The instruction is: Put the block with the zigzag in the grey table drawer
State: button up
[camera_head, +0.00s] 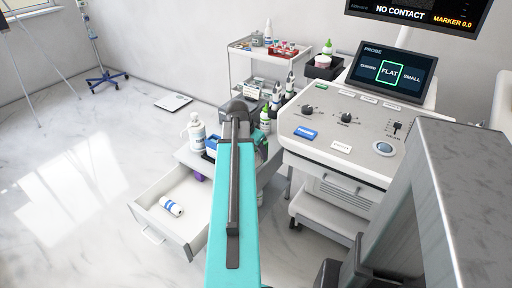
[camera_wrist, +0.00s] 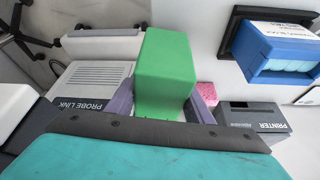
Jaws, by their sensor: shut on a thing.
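In the wrist view my gripper (camera_wrist: 163,104) is shut on a plain green block (camera_wrist: 166,62), with a purple-grey finger on either side. No zigzag shows on the faces I see, so I cannot tell whether this block bears one. In the head view my arm hides most of the gripper and the block. The grey table drawer (camera_head: 147,224) stands pulled open at the lower left of my arm. A small white bottle with a blue label (camera_head: 171,207) lies inside it.
A white bottle (camera_head: 196,131) stands on the table beside my arm. A console (camera_head: 345,132) is to the right, a trolley (camera_head: 240,62) behind. The wrist view shows a probe link box (camera_wrist: 98,84), a printer box (camera_wrist: 254,118), a blue holder (camera_wrist: 262,52) and a pink thing (camera_wrist: 208,90).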

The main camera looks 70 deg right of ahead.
jog(key=w+d, duration=0.1)
jog(key=d, duration=0.3)
jog(key=w+d, duration=0.1)
jog(key=d, duration=0.1)
jog(key=shift+w+f, duration=0.25)
jog(key=shift+w, duration=0.05)
jog(key=shift+f, duration=1.75)
jog(key=shift+f, duration=0.15)
jog(key=o, duration=1.7)
jog(key=shift+a, duration=0.1)
jog(key=shift+c, duration=0.2)
